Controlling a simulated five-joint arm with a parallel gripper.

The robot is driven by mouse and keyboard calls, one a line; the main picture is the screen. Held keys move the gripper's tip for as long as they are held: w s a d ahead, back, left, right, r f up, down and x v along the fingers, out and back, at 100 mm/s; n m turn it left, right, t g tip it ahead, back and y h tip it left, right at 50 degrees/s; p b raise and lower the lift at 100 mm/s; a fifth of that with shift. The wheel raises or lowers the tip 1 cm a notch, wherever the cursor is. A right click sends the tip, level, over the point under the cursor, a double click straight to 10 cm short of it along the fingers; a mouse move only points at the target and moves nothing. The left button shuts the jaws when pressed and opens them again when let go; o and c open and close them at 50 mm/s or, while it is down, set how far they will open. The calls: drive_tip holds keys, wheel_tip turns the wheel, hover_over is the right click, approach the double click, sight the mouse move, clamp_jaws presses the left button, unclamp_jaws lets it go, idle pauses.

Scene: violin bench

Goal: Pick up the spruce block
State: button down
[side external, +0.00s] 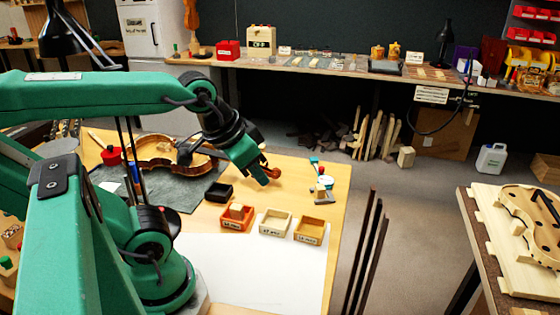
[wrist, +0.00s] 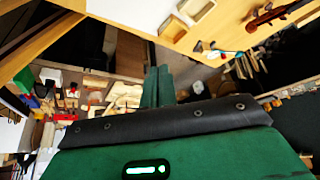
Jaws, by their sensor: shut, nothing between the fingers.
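A small pale wooden block (side external: 236,209) sits in the orange tray on the bench. It may be the spruce block, but the tray's label is too small to read. My gripper (side external: 264,181) hangs above the bench, behind and to the right of that tray in the side view, apart from the block. In the wrist view my gripper's green fingers (wrist: 158,72) are together with nothing between them. The wrist view does not clearly show the block.
The orange tray (side external: 224,222), a cream tray (side external: 263,228) and a tan tray (side external: 296,236) stand in a row. A black box (side external: 218,196) is behind them. A brown scroll-shaped piece (side external: 271,172) is by my gripper. A white sheet (side external: 250,270) lies clear in front.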

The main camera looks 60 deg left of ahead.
idle(0.3)
drive_tip(key=c, duration=1.1)
unclamp_jaws()
